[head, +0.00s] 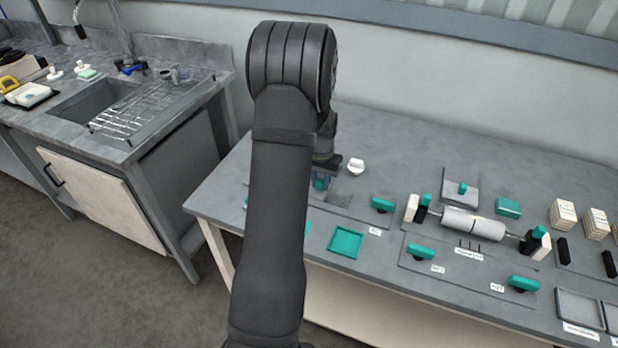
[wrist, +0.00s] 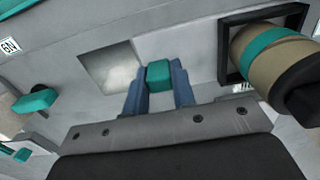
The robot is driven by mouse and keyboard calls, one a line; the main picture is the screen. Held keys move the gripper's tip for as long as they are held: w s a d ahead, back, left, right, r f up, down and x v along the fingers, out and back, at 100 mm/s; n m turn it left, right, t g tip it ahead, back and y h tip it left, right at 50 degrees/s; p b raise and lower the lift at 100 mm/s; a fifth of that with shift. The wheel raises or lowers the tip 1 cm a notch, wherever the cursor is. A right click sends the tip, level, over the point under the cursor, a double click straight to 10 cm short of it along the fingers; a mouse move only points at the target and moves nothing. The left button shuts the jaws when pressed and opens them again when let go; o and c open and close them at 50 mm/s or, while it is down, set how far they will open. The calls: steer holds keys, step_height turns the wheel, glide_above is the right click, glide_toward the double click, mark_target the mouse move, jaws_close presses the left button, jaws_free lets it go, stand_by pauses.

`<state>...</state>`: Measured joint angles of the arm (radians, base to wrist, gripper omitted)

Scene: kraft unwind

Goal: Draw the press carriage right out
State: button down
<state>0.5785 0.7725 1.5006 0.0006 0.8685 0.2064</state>
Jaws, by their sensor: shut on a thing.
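My gripper (wrist: 159,82) has its two blue fingers closed on the sides of a teal block (wrist: 159,73), which looks like a handle. Whether this block belongs to the press carriage I cannot tell; no part is clearly marked as the carriage. In the head view my gripper (head: 322,178) is low over the left part of the bench, mostly hidden by my own arm. In the wrist view a light square plate (wrist: 112,66) lies just left of the block, and a brown roll with a teal band (wrist: 262,52) is to the right in a dark square frame.
A teal handle on a dark stem (wrist: 36,102) is left of my gripper in the wrist view. On the bench are a teal tray (head: 345,242), a teal handle (head: 383,204), a white roller (head: 474,224) and more teal handles. A sink bench (head: 100,98) stands at left.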

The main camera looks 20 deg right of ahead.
steer(key=s+d, duration=0.7)
steer(key=shift+s+d, duration=0.3)
steer(key=shift+d, duration=0.05)
steer(key=c, duration=1.3)
jaws_free()
steer(key=shift+s+d, duration=0.1)
steer(key=shift+s, duration=0.05)
steer(key=shift+o, duration=0.5)
steer(key=shift+r, duration=0.1)
steer(key=shift+r, duration=0.3)
step_height(320, 180, up, 17)
steer(key=shift+f, duration=0.15)
